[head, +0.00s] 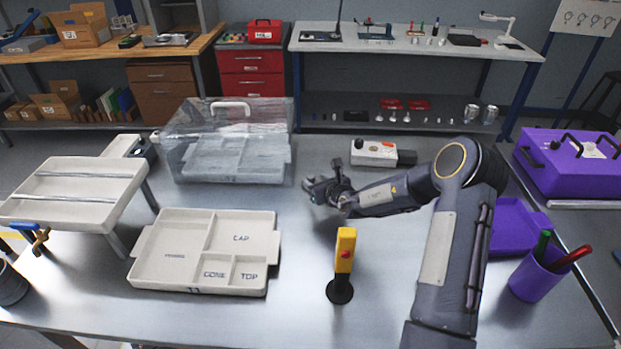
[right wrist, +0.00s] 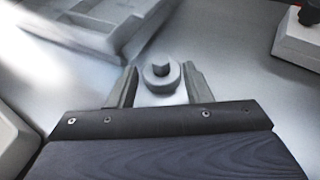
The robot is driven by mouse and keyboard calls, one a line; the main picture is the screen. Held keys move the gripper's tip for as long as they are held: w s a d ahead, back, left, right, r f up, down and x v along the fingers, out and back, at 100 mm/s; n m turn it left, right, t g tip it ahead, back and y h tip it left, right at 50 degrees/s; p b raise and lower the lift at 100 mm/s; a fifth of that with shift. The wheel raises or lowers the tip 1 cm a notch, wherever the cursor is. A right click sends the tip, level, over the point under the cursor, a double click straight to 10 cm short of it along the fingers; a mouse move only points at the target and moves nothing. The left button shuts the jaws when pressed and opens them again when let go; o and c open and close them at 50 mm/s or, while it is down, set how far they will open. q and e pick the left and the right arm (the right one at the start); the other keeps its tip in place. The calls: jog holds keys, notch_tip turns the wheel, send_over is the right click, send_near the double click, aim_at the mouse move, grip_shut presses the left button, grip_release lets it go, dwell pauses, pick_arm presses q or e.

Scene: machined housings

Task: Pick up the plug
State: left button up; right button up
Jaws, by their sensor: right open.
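The plug (right wrist: 161,76) is a small grey round piece with a wide base and a narrower raised knob. It stands on the metal table in the right wrist view. My right gripper (right wrist: 160,88) is open, with one finger on each side of the plug in that view. I cannot tell whether the fingers touch it or how far above the table they are. In the head view my right gripper (head: 322,180) is over the middle of the table, and I cannot make out the plug there. My left gripper is not in view.
A white tray (head: 205,215) with labelled compartments lies at left front. A clear case (head: 230,150) stands behind it. A yellow post with a red button (head: 345,250) stands in front of my right gripper. A white control box (head: 373,152) and purple bin (head: 515,225) are farther right.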

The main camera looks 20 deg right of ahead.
aim_at(311, 181)
jog(key=x, duration=0.2)
jog(key=shift+w+f, duration=0.15)
jog(key=shift+w, duration=0.15)
grip_shut()
